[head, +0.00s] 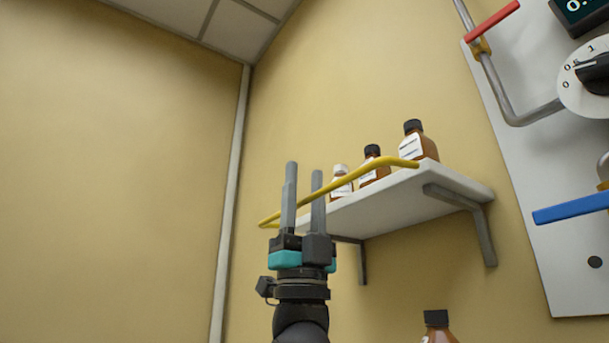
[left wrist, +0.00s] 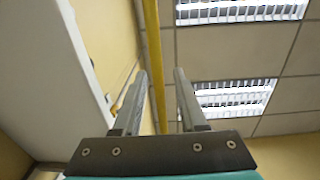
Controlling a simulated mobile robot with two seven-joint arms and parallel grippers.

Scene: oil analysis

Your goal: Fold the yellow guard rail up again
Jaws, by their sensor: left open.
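The yellow guard rail (head: 372,172) is a thin bar along the front of the white wall shelf (head: 385,202). It slants from the right end of the shelf down to the left, past the shelf's far end. My left gripper (head: 304,178) points up at the left part of the rail, fingers open. In the left wrist view the rail (left wrist: 153,55) runs lengthwise through the gap between the two fingers (left wrist: 163,85). I cannot tell whether either finger touches it. My right gripper is not in view.
Three brown bottles stand on the shelf, one with a white cap (head: 341,183) and two with black caps (head: 414,143). Another bottle (head: 437,325) shows below. A panel (head: 540,200) with a dial, pipe, red handle (head: 492,21) and blue handle (head: 570,208) is at right. The left wall is bare.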

